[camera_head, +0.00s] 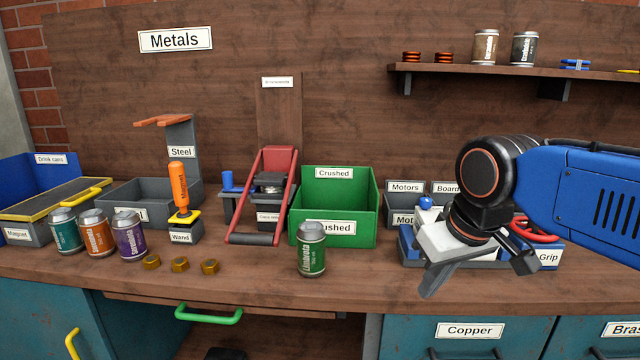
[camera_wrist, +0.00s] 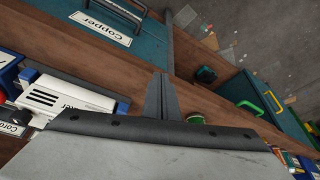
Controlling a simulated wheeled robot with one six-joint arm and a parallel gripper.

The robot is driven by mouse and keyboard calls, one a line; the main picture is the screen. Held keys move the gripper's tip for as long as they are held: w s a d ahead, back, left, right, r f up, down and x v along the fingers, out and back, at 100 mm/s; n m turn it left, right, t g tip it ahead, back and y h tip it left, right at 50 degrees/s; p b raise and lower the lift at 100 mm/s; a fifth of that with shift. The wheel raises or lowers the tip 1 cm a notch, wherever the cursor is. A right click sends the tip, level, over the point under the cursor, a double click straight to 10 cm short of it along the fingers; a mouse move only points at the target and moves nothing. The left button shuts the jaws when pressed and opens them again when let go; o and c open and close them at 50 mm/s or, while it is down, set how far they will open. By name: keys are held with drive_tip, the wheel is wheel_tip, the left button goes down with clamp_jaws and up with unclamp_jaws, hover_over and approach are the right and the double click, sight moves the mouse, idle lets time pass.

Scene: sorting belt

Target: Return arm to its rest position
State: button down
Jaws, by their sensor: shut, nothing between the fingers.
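My blue arm (camera_head: 585,195) reaches in from the right edge in the head view, bent down at its black wrist. My gripper (camera_head: 430,286) points down and left over the front right of the bench, with its fingers together and nothing between them. In the wrist view my gripper (camera_wrist: 160,100) shows as a dark closed pair of fingers above the bench edge. A grey and blue device tray (camera_head: 412,256) lies behind the gripper, partly hidden by the wrist. I cannot tell how far the fingertips are above the bench.
A green can (camera_head: 311,252) stands left of my gripper, before the green crushed bin (camera_head: 345,178). Three cans, brass nuts (camera_head: 180,264) and an orange-handled wand (camera_head: 180,190) stand further left. A shelf (camera_head: 520,70) holds cans above. Bench front between the green can and gripper is clear.

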drive_tip(key=s+d+f+m+h, duration=0.1)
drive_tip(key=s+d+f+m, duration=0.2)
drive_tip(key=s+d+f, duration=0.5)
wheel_tip(320, 180, down, 4)
drive_tip(key=shift+s+d+f+m+t, duration=0.15)
drive_tip(key=shift+s+d+m+t, duration=0.2)
drive_tip(key=shift+d, duration=0.5)
